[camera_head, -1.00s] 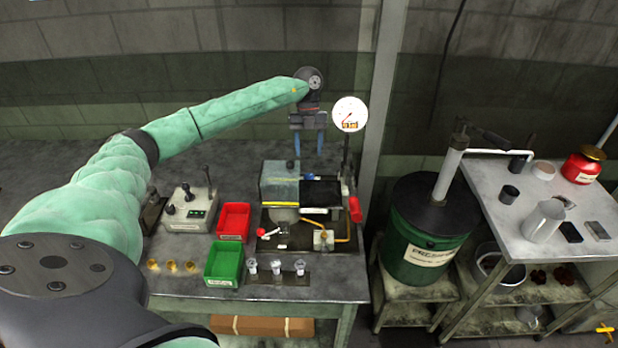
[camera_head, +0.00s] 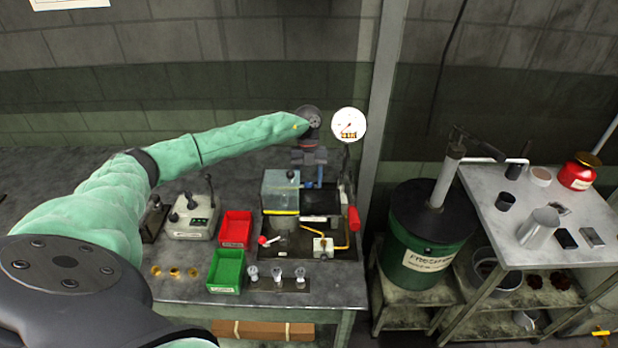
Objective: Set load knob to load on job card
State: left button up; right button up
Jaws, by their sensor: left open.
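My left gripper (camera_head: 313,182) is open, with blue fingers pointing down. It hangs at the back of the bench machine (camera_head: 292,240), just right of its clear guard box (camera_head: 281,190); the fingertips are partly hard to make out. A dark round knob (camera_head: 292,174) shows at the top of the guard box, left of the fingers. A grey control box (camera_head: 190,217) with dark knobs and a lever stands to the left. I cannot tell which knob is the load knob. No job card can be read; a pale sheet (camera_head: 70,3) is cut off on the wall. My right gripper is out of view.
A round white gauge (camera_head: 348,124) stands behind the machine, close right of my gripper. A red handle (camera_head: 353,218) is at its right. A green drum (camera_head: 420,240) stands to the right.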

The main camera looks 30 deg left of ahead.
pick_arm(q)
jog(key=shift+f, duration=0.1)
jog(key=c, duration=1)
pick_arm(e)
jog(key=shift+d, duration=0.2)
